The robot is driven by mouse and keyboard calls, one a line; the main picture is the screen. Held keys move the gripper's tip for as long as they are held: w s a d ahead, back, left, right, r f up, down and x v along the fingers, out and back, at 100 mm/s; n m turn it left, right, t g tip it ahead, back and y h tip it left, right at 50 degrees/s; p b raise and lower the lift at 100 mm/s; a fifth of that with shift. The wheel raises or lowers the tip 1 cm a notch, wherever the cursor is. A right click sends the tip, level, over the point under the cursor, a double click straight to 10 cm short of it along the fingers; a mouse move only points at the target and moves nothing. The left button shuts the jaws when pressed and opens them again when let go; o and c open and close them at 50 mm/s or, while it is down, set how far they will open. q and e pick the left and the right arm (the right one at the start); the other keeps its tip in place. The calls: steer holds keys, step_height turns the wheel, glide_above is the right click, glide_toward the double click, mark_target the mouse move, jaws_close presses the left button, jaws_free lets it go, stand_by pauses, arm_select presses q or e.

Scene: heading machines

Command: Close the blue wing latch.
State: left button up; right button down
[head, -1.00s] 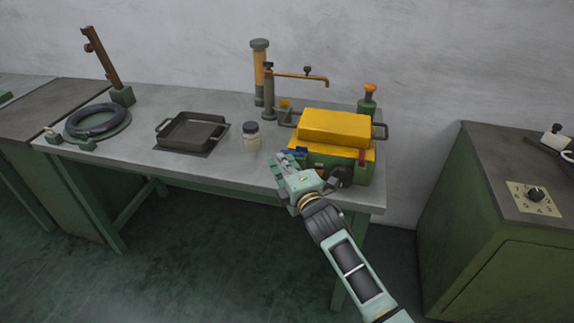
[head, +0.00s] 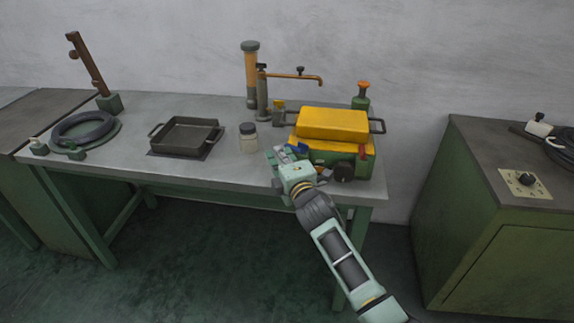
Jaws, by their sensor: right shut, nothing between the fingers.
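A green box with a yellow lid (head: 333,123) stands at the right end of the grey workbench. The blue wing latch (head: 303,149) shows as a small blue patch at the box's front left, mostly hidden by my right gripper. My right gripper (head: 280,156) is shut and empty, right at that corner of the box; I cannot tell whether it touches the latch. A red latch (head: 362,152) and a dark round knob (head: 344,172) are on the box's front, right of my gripper. My left gripper is not in view.
A jar (head: 248,138) stands close left of my gripper. A dark pan (head: 186,136) and a black coil (head: 84,130) lie farther left on the workbench (head: 225,171). A brass tap (head: 291,77) and a green bottle (head: 361,96) stand behind. A green cabinet (head: 500,240) is at right.

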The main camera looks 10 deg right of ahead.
steer(key=shift+w+d+m+h+b, duration=0.25)
steer(key=shift+w+m+h+b, duration=0.55)
steer(key=shift+w+h+b, duration=0.65)
steer(key=shift+s, duration=0.2)
